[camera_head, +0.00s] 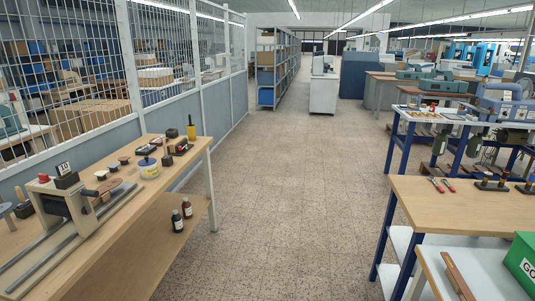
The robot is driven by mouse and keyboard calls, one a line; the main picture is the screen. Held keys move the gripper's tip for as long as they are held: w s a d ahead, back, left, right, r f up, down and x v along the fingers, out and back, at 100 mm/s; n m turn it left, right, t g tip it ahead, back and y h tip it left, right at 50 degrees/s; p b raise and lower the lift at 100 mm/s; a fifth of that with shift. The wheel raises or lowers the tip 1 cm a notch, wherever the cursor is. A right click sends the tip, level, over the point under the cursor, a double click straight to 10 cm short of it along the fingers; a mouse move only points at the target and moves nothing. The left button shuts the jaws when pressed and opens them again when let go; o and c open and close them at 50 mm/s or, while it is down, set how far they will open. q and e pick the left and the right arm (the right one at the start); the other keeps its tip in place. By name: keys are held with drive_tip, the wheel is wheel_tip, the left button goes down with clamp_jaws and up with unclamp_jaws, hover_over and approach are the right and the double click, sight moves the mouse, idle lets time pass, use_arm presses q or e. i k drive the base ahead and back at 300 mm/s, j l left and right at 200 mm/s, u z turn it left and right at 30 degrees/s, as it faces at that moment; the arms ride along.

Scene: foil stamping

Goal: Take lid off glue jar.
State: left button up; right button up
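A small round jar (149,171), white and yellow with a blue lid (147,161) on top, stands upright on the wooden workbench at the left. It looks like the glue jar, though its label is too small to read. The lid sits on the jar. Neither of my grippers shows in this view.
The left workbench (128,215) holds a press-like machine (70,205) and several small stamps and blocks around the jar. Two dark bottles (182,214) stand on its lower shelf. A wooden table (460,205) stands at the right. The speckled aisle floor (285,190) between them is clear.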

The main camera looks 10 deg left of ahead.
sight(146, 162)
drive_tip(key=i+u, duration=0.3)
drive_tip(key=i, duration=0.45)
drive_tip(key=i+l+u, duration=0.3)
drive_tip(key=i, duration=0.5)
drive_tip(key=i+u, duration=0.4)
drive_tip(key=i+l+u, duration=0.1)
drive_tip(key=i+u, duration=0.3)
drive_tip(key=i+l+u, duration=0.2)
drive_tip(key=u, duration=0.15)
